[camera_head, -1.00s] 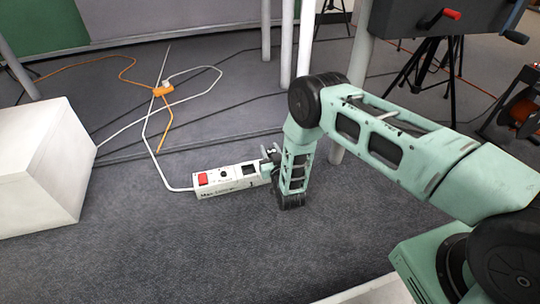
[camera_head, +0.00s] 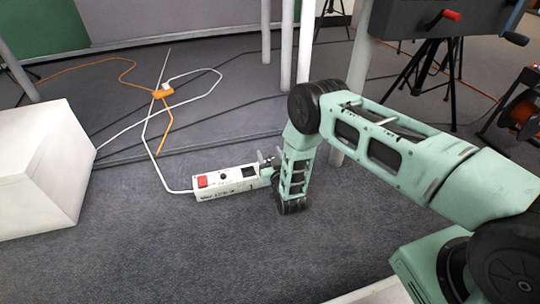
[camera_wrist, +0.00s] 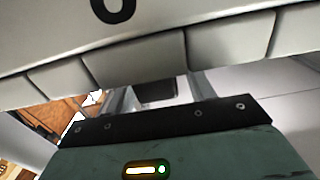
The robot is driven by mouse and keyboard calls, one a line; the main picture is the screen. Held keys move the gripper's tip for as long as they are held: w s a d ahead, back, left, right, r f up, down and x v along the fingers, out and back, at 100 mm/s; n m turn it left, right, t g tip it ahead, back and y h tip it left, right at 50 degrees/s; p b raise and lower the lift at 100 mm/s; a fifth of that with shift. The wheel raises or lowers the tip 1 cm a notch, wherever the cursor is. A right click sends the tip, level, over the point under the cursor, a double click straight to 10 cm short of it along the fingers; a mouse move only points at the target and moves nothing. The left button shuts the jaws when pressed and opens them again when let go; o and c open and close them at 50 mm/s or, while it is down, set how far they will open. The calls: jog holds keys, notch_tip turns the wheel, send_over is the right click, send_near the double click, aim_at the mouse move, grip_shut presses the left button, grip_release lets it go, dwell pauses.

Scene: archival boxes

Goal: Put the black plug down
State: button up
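My gripper (camera_head: 266,160) is low at the right end of a white power strip (camera_head: 228,181) on the grey floor. The strip has a red switch and dark sockets on its top. In the wrist view the two grey fingers (camera_wrist: 158,95) stand apart, their tips hidden behind a large pale surface. A dark block (camera_wrist: 156,92) shows between them. It may be the black plug, but I cannot tell whether the fingers touch it.
A white box (camera_head: 38,165) stands on the left. A white cable runs from the strip to an orange piece (camera_head: 162,91) with orange cords on the floor. Table legs and a tripod (camera_head: 428,75) stand behind. The floor in front of the strip is clear.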

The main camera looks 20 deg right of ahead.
jog(key=shift+s+r+p, duration=0.4)
jog(key=shift+r+p, duration=0.45)
jog(key=s+p, duration=0.7)
jog(key=s, duration=0.4)
jog(key=w+a+r+g+y, duration=0.3)
jog(key=w+a+r+g, duration=0.3)
jog(key=a+r, duration=0.45)
jog(key=s+a+r+n+g+y, duration=0.1)
jog(key=s+a+r+g, duration=0.15)
jog(key=r, duration=0.35)
jog(key=s+a+r+n+g+y, duration=0.1)
jog(key=s+a+r+n, duration=0.1)
jog(key=s+a+r, duration=0.3)
jog(key=s+d+r+n+g, duration=0.25)
jog(key=s+r+g, duration=0.25)
jog(key=s+r, duration=0.75)
jog(key=s+d+r+n+g+h, duration=0.1)
jog(key=s+d, duration=0.3)
jog(key=s, duration=0.4)
jog(key=s+d+r+n+g+h, duration=0.1)
jog(key=s+d+r+g+h, duration=0.1)
jog(key=s, duration=0.6)
jog(key=d+r+h, duration=0.1)
jog(key=d+r, duration=0.1)
jog(key=d, duration=0.1)
jog(key=shift+s+d, duration=0.15)
jog(key=shift+s, duration=0.25)
